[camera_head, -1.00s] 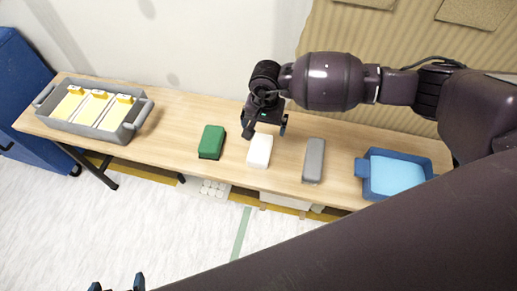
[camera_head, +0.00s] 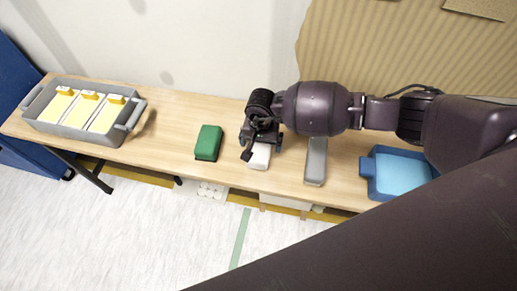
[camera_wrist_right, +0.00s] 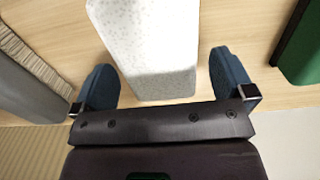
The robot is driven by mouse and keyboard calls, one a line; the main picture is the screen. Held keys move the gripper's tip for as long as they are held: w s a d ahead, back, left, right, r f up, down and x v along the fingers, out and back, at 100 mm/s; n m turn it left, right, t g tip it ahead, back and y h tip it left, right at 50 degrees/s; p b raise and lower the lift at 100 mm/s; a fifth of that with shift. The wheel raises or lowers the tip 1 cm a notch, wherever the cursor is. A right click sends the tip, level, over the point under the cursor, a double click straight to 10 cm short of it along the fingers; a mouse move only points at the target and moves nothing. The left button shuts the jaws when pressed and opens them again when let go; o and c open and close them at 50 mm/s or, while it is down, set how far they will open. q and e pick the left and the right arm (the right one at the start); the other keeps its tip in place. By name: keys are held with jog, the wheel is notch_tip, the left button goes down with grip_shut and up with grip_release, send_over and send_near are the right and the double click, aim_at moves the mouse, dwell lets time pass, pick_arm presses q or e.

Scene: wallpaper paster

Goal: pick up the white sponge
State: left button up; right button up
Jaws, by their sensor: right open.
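The white sponge (camera_head: 259,160) lies on the wooden table, between the green sponge and the grey block. My right gripper (camera_head: 262,149) is directly over it and hides its back part in the head view. In the right wrist view, the white sponge (camera_wrist_right: 155,40) extends up between the two open blue fingers (camera_wrist_right: 163,75). A narrow gap shows on each side, and the sponge does not look gripped. My left gripper is not in view.
The green sponge (camera_head: 208,142) lies to the left and the grey block (camera_head: 315,161) to the right. A blue tray (camera_head: 377,189) stands further right. A grey bin (camera_head: 76,134) with yellow-and-white items is at the far left. The table (camera_head: 180,115) is clear between bin and green sponge.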

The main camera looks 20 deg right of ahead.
jog(key=shift+f, duration=0.4)
jog(key=shift+r, duration=0.1)
jog(key=shift+c, duration=0.6)
jog(key=c, duration=0.9)
jog(key=shift+r, duration=0.15)
